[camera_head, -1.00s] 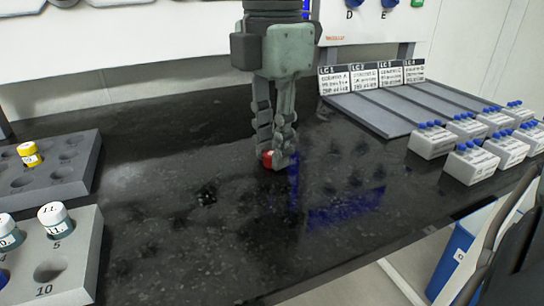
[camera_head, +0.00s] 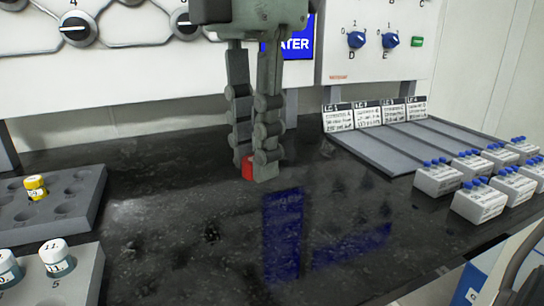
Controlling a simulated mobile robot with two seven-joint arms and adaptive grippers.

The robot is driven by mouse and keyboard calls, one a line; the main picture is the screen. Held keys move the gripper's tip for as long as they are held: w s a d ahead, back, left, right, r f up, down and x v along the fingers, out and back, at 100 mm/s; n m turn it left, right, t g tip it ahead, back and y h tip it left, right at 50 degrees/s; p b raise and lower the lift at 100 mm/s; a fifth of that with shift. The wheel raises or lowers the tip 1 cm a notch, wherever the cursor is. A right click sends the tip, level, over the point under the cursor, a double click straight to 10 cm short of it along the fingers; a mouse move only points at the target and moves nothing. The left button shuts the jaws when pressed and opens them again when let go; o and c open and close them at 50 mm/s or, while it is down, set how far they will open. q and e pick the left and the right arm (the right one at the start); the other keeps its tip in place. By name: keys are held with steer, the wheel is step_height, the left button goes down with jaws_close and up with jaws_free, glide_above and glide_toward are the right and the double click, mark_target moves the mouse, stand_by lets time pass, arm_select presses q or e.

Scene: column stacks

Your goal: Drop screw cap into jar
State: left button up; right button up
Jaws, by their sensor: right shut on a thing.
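A red screw cap (camera_head: 247,168) is pinched between the fingertips of my right gripper (camera_head: 255,170). The gripper points down over the middle of the black bench, and the fingers partly hide the cap. I cannot tell whether the cap touches the bench top or is just above it. No open jar shows clearly. White-capped jars (camera_head: 55,257) stand in the grey rack at the lower left, one of them cut by the left edge. My left gripper is not in view.
A grey rack (camera_head: 85,203) at the left holds a yellow-capped vial (camera_head: 36,187). At the right are labelled grey lanes (camera_head: 375,155) and several white blocks with blue-topped vials (camera_head: 438,180). A control panel with knobs stands behind. The bench middle (camera_head: 190,240) is clear.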

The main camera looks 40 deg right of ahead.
steer(key=shift+s+a+r, duration=0.6)
steer(key=shift+a, duration=0.2)
steer(key=shift+s+a+r, duration=0.55)
steer(key=shift+a, duration=0.25)
